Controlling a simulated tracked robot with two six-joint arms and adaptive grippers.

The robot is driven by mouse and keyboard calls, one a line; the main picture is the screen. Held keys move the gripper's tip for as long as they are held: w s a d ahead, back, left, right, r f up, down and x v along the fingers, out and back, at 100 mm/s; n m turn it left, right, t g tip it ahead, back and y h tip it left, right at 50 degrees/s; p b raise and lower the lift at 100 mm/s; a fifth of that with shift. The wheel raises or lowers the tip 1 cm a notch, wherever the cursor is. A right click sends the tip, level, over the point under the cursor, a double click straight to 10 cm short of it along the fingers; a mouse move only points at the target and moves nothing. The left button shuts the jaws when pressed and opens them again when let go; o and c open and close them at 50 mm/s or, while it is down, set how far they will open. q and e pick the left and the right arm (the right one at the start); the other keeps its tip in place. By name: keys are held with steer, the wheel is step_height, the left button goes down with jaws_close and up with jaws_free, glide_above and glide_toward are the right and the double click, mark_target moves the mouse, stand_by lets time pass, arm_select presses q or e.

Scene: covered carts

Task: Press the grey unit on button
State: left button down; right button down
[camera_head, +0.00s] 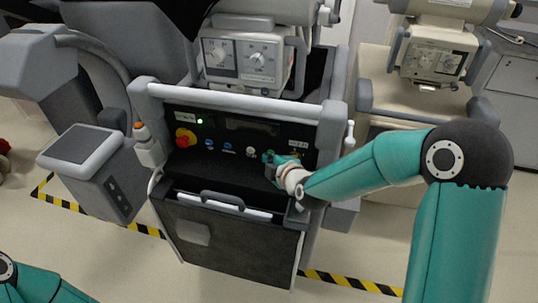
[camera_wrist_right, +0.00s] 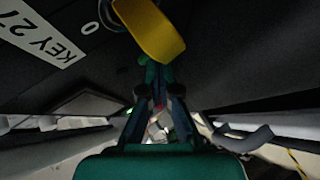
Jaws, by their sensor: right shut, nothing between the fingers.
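The grey unit (camera_head: 245,100) stands in front of me with a black sloping control panel (camera_head: 230,165). I cannot tell which control is the on button. My right gripper (camera_head: 268,156) is shut and empty, at the right part of the panel, right of the pale control. In the right wrist view its fingers (camera_wrist_right: 156,88) point at the dark panel; contact cannot be told. My left gripper is out of view.
The wrist view shows a yellow piece (camera_wrist_right: 150,28) close to the fingertips and a KEY 27 label (camera_wrist_right: 40,32). A grey rail (camera_head: 235,101) runs behind the panel.

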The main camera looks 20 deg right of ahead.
steer(key=shift+s+a, duration=0.45)
steer(key=shift+s, duration=0.3)
steer(key=shift+s+a, duration=0.4)
steer(key=shift+s, duration=0.15)
steer(key=shift+s+a+b, duration=0.2)
steer(key=shift+s+a, duration=0.3)
steer(key=shift+s, duration=0.25)
steer(key=shift+s+a+b, duration=0.2)
steer(key=shift+s+a, duration=0.3)
steer(key=shift+s, duration=0.25)
